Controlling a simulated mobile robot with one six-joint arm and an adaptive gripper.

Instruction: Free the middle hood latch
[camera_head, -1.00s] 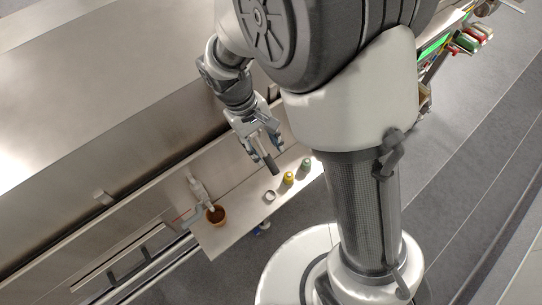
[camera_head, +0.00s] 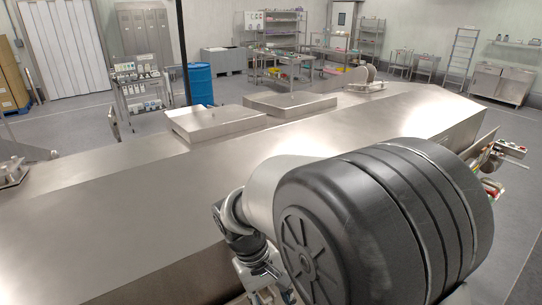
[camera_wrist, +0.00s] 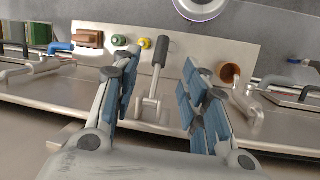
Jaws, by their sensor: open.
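A latch with a black grip (camera_wrist: 160,58) and a metal lever foot (camera_wrist: 150,104) stands in the middle of the wrist view, at the edge of the steel hood. My gripper (camera_wrist: 160,76) is open, its blue-padded fingers spread to the left and right of the latch's line. I see no contact between fingers and latch. In the head view, the hood (camera_head: 130,220) is a long steel cover, and only part of my gripper (camera_head: 264,284) shows at the bottom edge. My arm hides the latch there.
Beyond the latch, a steel shelf (camera_wrist: 205,50) holds a brown cup (camera_wrist: 229,73), a yellow-capped item (camera_wrist: 145,43), a green-capped item (camera_wrist: 119,40) and a brown block (camera_wrist: 89,38). A blue-ended metal fitting (camera_wrist: 60,47) lies left. A blue drum (camera_head: 200,84) stands behind the hood.

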